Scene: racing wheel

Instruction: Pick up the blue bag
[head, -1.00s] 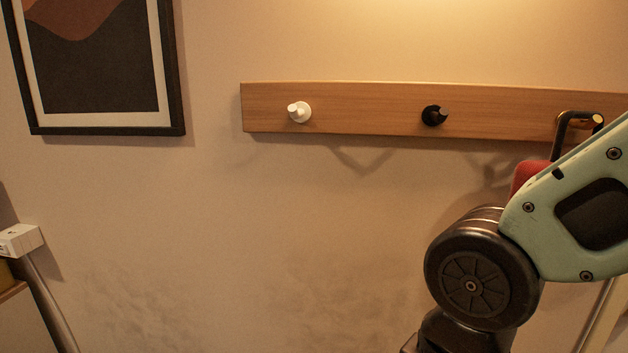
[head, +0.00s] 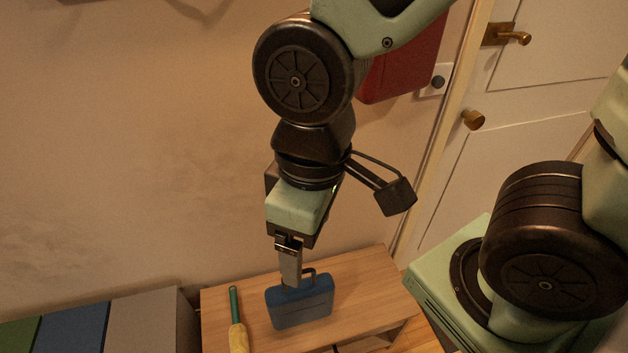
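The blue bag (head: 300,304) stands upright on a light wooden bench (head: 375,301). It is a small case with a dark handle (head: 309,273) on top. My gripper (head: 290,284) points down at the bag's top, overlapping its upper edge beside the handle in the head view. The fingers are seen edge-on, so I cannot tell whether they are open or shut, or whether they touch the bag.
A yellow-ended tool with a green handle (head: 236,315) lies on the bench left of the bag. Green, blue and grey panels (head: 80,328) are at the lower left. A red bag (head: 402,66) hangs on the wall behind my arm. A white door (head: 560,70) is at the right.

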